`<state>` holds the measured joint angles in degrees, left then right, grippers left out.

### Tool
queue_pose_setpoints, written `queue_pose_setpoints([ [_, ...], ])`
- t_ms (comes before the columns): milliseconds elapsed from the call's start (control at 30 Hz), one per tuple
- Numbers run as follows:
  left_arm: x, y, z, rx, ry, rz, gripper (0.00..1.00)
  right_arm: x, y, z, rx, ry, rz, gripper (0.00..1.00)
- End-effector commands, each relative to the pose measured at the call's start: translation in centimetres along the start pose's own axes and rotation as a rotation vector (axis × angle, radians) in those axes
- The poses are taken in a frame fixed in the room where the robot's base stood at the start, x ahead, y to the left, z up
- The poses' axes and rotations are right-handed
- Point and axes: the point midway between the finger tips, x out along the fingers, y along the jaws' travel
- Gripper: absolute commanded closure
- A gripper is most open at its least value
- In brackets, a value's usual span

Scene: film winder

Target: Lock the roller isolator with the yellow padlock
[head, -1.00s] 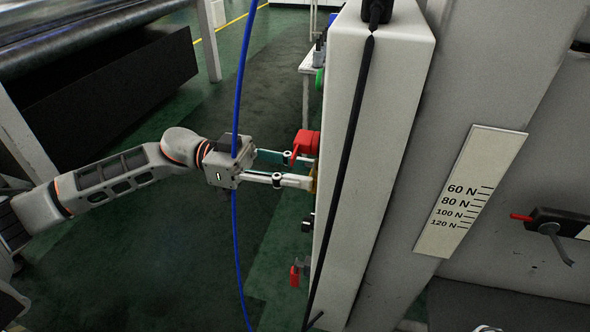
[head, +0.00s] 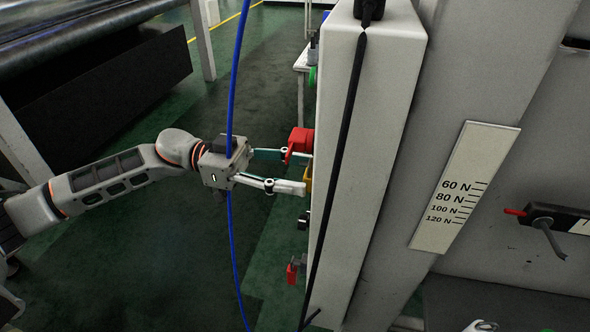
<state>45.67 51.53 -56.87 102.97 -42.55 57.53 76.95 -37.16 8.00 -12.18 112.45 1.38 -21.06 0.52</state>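The yellow padlock (head: 308,177) shows as a small yellow patch on the left-facing side of the pale cabinet (head: 368,130), just below a red part (head: 300,141), likely the isolator handle. Most of the padlock is hidden by my lower finger and the cabinet edge. My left gripper (head: 303,172) reaches in from the left with its fingers spread apart. The upper fingertip is by the red part and the lower one is beside the padlock. I cannot tell whether either touches, or whether the shackle is closed. I make out no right gripper.
A blue cable (head: 235,90) hangs in line with my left wrist. A black cable (head: 340,160) runs down the cabinet. Another red item (head: 292,273) hangs lower on the cabinet side. A force scale (head: 465,190) is at right. Green floor is free below my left arm.

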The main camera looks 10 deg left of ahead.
Motion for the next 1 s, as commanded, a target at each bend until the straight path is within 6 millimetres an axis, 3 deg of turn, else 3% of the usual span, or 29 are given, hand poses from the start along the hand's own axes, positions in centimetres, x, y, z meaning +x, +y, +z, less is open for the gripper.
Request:
queue_pose_setpoints([
  [367, -0.5, -0.1, 0.0, 0.000, -0.001, -0.003, 0.56, 0.0, 0.1, 0.1, -0.002, -0.002, 0.001, 0.60],
  [467, -1.7, -0.2, 0.0, 0.000, -0.002, -0.005, 0.56, 0.0, 0.1, 0.1, -0.001, -0.002, 0.001, 0.60],
  [800, -8.4, -0.1, 0.0, -0.001, -0.001, -0.005, 0.56, 0.0, 0.0, 0.1, 0.000, -0.001, 0.000, 0.60],
  [1000, -11.1, -0.1, 0.0, -0.001, 0.000, -0.002, 0.56, 0.0, 0.0, 0.1, 0.000, -0.001, 0.000, 0.60],
])
